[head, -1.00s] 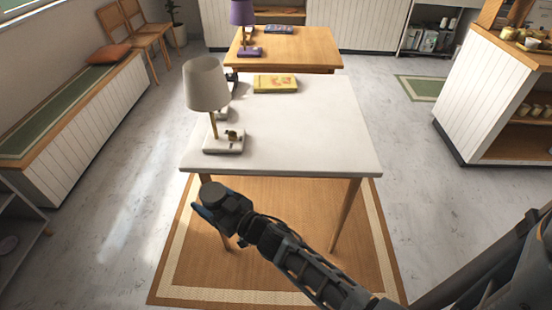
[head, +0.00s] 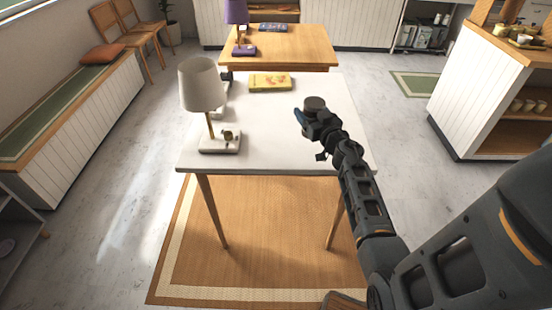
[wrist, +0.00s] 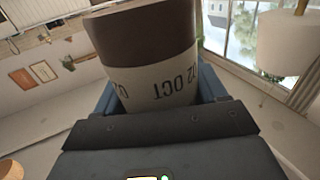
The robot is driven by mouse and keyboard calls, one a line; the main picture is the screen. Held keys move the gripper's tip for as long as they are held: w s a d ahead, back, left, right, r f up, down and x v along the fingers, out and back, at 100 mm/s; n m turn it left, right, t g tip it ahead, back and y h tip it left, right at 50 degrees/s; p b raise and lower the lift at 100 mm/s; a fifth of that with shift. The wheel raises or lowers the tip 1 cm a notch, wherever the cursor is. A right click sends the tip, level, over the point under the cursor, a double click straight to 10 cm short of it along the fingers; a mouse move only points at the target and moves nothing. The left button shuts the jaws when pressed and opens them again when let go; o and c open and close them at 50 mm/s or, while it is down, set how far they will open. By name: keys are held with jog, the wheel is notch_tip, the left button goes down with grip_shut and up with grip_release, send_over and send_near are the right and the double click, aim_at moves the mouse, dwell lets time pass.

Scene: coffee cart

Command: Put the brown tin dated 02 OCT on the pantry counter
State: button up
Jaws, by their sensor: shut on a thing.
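The brown tin (wrist: 145,45) fills the upper middle of the wrist view. It has a dark brown band and a cream label reading "02 OCT" upside down. My gripper (wrist: 160,88) is shut on it, with a blue finger on each side. In the head view my gripper (head: 302,118) is over the right part of the white table, and the tin cannot be made out clearly there. A wood-topped counter (head: 520,50) with white panelled sides stands at the right; I cannot tell whether it is the pantry counter.
The white table (head: 270,150) bears a lamp (head: 203,90) and a yellow book (head: 270,81). A wooden table (head: 300,45) with a purple lamp (head: 236,15) stands behind. A bench (head: 75,115) runs along the left. Open floor lies between the tables and the right counter.

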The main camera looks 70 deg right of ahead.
jog(key=shift+s+d+r, duration=0.1)
jog(key=shift+s+d, duration=0.05)
jog(key=shift+d, duration=0.05)
jog(key=shift+w+a+f+b, duration=0.9)
jog(key=shift+w+f+b, duration=0.35)
jog(key=shift+w+f, duration=0.5)
jog(key=shift+w+a+f+b, duration=0.95)
jog(key=shift+w+f+b, duration=0.3)
jog(key=shift+w+f, duration=0.5)
jog(key=shift+w+a+f+b, duration=0.9)
jog(key=shift+w+f+b, duration=0.35)
jog(key=shift+w+f, duration=0.5)
jog(key=shift+f, duration=0.2)
jog(key=shift+f, duration=0.1)
jog(key=o, duration=1.4)
jog(key=shift+s, duration=0.1)
